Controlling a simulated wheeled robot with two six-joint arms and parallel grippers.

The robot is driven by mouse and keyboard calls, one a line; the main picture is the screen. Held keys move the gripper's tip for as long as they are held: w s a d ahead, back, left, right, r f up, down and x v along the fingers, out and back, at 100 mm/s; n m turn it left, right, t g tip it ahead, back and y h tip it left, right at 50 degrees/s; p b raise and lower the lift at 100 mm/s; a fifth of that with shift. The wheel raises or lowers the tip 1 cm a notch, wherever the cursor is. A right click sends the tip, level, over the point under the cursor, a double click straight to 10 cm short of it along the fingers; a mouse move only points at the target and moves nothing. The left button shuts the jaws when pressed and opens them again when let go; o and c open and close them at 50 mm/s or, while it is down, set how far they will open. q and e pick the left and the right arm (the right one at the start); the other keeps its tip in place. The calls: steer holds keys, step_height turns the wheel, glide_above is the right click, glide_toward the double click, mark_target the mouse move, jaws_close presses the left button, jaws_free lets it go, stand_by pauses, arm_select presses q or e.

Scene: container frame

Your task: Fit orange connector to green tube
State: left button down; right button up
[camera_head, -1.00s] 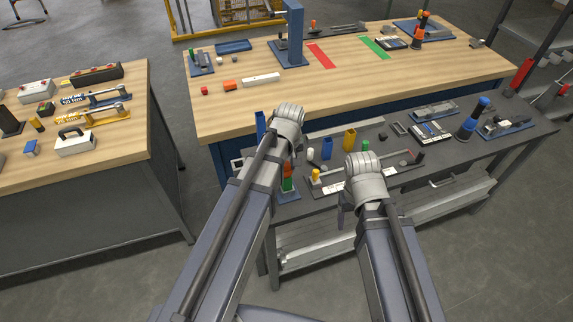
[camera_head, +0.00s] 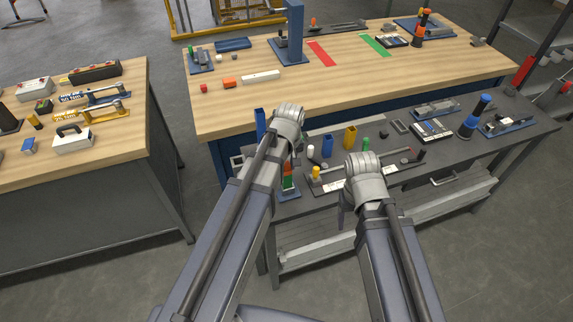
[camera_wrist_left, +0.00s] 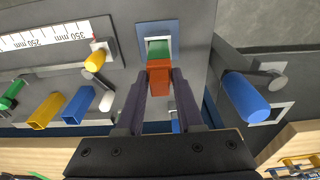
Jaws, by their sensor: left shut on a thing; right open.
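The green tube (camera_wrist_left: 159,48) stands in a blue holder (camera_wrist_left: 144,32) on the dark bench. It also shows in the head view (camera_head: 288,182). The orange connector (camera_wrist_left: 159,78) is lined up with the tube in the left wrist view and appears to meet its end; I cannot tell how deeply they are joined. My left gripper (camera_wrist_left: 159,88) is shut on the orange connector, a finger on each side. In the head view the connector (camera_head: 289,169) is partly hidden by my left arm. My right gripper (camera_head: 344,212) is open and empty by the bench's front edge, its fingers partly hidden.
A tall blue tube (camera_head: 260,122) stands left of my left gripper. A yellow tube (camera_head: 350,138), a short blue tube (camera_head: 327,147) and a ruler rail (camera_wrist_left: 40,36) are close by on the bench. A wooden table (camera_head: 350,85) is behind, with another at left.

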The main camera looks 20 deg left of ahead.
arm_select(q)
jaws_free()
stand_by(0.5)
steer(key=shift+r, duration=0.1)
step_height(320, 180, up, 7)
steer(key=p, duration=0.7)
stand_by(0.3)
steer(key=shift+f, duration=0.2)
step_height(320, 180, down, 6)
steer(key=b, duration=0.6)
steer(key=shift+f, duration=0.25)
steer(key=shift+s, duration=0.1)
